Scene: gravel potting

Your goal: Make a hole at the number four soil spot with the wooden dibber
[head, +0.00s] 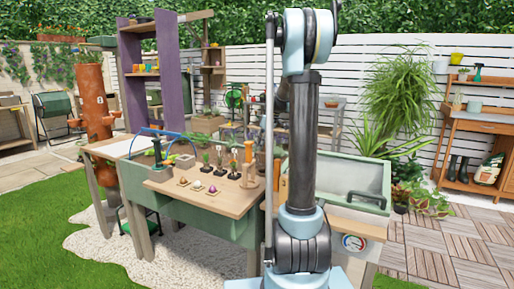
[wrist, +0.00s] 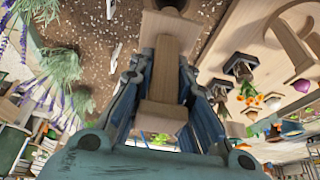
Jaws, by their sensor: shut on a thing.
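In the wrist view my gripper (wrist: 162,75) is shut on a pale wooden piece, the wooden dibber (wrist: 165,60), held between its two fingers. The dibber's far end lies at the top edge of the picture, against brown soil (wrist: 105,75) flecked with white. I cannot tell whether its tip is in the soil. Two white markers, one of them a white strip (wrist: 115,51), stand in the soil; no number can be read, so I cannot pick out spot four. In the head view my arm hides the gripper and dibber.
Leafy plants (wrist: 60,65) with purple flowers are at the left of the wrist view. Seedlings (wrist: 240,68) sit on a wooden board (wrist: 212,58) at the right. In the head view the wooden potting table (head: 165,187) carries small plants, coloured bulbs and a blue-handled carrier (head: 172,134).

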